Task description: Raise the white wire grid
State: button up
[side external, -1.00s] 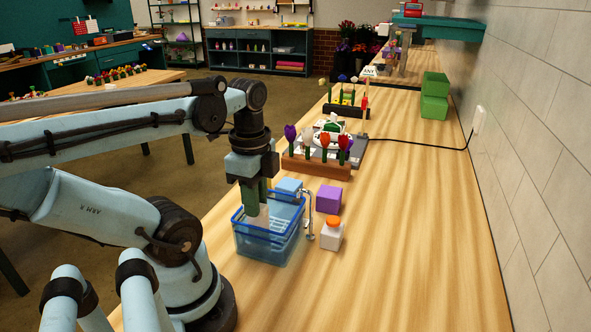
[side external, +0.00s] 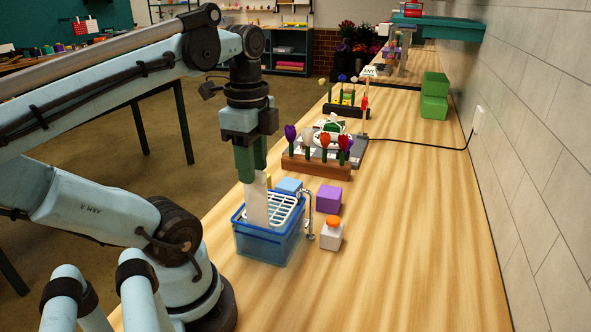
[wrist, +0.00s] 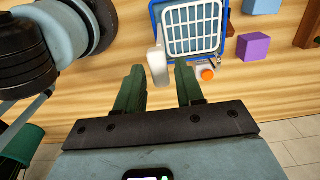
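The white wire grid (side external: 287,209) sits level at about the rim of a clear blue tub (side external: 268,248). In the wrist view the grid (wrist: 193,30) shows inside the tub's blue frame (wrist: 157,9). A pale upright bar (side external: 256,203) stands at the grid's near left side; its top end shows in the wrist view (wrist: 157,65). My gripper (wrist: 158,75) is above the tub, with its green fingers apart. The bar's top lies between or just below the fingertips, with gaps visible on both sides. Nothing appears clamped.
A silver tap-like piece (side external: 309,222) stands at the tub's right. Beside it are a white box with an orange button (side external: 332,235), a purple block (side external: 328,199) and a blue block (side external: 288,186). A wooden flower rack (side external: 318,166) stands behind. The bench's right front is clear.

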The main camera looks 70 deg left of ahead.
jog(key=shift+o, duration=0.5)
notch_tip(320, 180, up, 12)
dwell(0.4)
jog(key=w+d+f+n+t, duration=0.3)
jog(key=w+f, duration=0.3)
jog(key=f, duration=0.3)
jog(key=w+d+f+n+t, duration=0.4)
jog(key=w+d+f+n, duration=0.1)
jog(key=f, duration=0.5)
jog(key=shift+w+d+n, duration=0.35)
jog(key=shift+w+n, duration=0.15)
jog(key=shift+w, duration=0.6)
